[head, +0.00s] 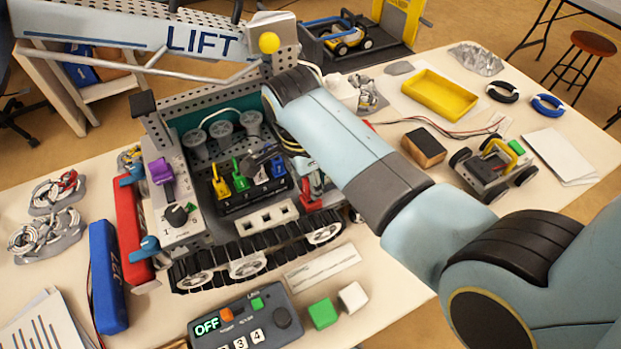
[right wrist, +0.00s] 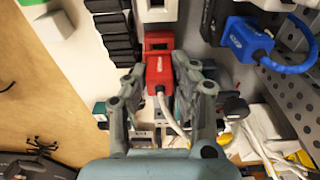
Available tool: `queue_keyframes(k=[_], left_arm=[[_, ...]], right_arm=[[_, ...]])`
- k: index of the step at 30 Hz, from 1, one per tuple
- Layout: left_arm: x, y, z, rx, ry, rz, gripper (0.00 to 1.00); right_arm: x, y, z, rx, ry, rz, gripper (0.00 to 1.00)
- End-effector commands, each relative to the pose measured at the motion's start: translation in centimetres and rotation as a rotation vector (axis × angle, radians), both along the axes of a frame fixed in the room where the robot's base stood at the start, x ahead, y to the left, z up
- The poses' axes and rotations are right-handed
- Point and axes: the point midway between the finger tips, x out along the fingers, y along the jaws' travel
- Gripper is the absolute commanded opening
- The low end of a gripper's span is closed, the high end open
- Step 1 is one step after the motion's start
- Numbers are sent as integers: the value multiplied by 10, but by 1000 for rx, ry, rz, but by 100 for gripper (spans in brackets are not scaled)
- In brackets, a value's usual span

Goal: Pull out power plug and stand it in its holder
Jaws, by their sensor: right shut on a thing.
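A red power plug (right wrist: 159,74) with a pale cable sits between the two fingers of my right gripper (right wrist: 158,66), which is shut on it. Just beyond its tip is a red piece with a dark opening (right wrist: 158,42), in line with a white socket strip (head: 265,218). I cannot tell whether the plug is seated in it or just clear. In the head view the red plug (head: 311,183) shows at the right end of the tracked machine, partly hidden by my wrist. Yellow (head: 221,182), green (head: 240,176) and blue (head: 278,168) plugs stand in a black rack. My left gripper is out of view.
The tracked machine has a perforated frame and a crane arm marked LIFT (head: 190,38) above. A control box reading OFF (head: 245,318) and green (head: 322,313) and white (head: 352,297) blocks lie in front. A blue-corded plug (right wrist: 250,38) is close to my right fingers.

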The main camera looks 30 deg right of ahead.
Motion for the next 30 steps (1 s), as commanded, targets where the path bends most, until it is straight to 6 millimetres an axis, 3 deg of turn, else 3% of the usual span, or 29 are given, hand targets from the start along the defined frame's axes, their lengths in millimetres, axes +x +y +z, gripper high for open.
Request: queue_keyframes(k=[30], left_arm=[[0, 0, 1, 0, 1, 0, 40]], right_arm=[[0, 0, -8, 0, 0, 0, 0]])
